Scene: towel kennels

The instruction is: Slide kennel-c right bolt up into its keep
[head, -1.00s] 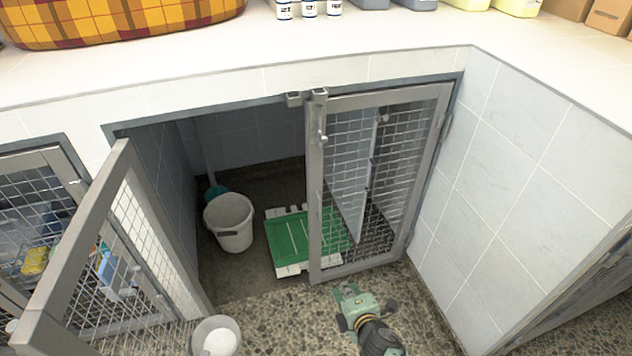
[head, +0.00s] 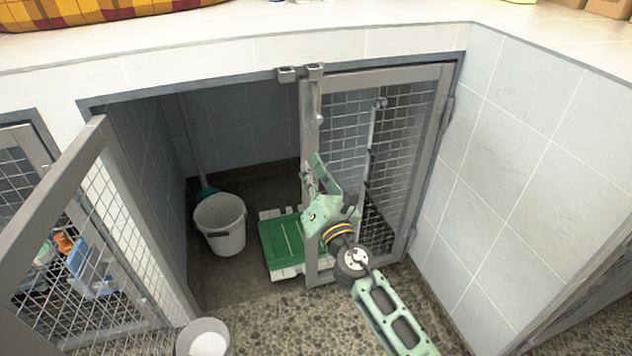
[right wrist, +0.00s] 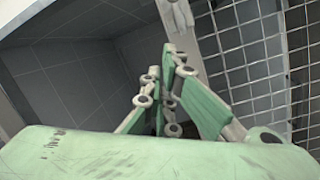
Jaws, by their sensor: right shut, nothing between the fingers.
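The kennel's right mesh door (head: 405,130) stands across the right half of the opening. Its bolt (head: 319,117), with a small round knob, is on the upper part of the door's left upright. Two small grey brackets sit at the top: one on the lintel (head: 287,74), one at the top of the upright (head: 315,70). My right gripper (head: 314,172) is shut and empty, in front of the upright below the bolt, fingers pointing up. In the right wrist view the fingertips (right wrist: 175,57) are together, with the upright (right wrist: 180,30) just beyond. My left gripper is out of view.
The left mesh door (head: 105,200) is swung open outward. Inside are a white bucket (head: 220,225) and a green and white slatted board (head: 285,245). A white container (head: 203,338) stands at the front. A tiled wall (head: 520,180) bounds the right side.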

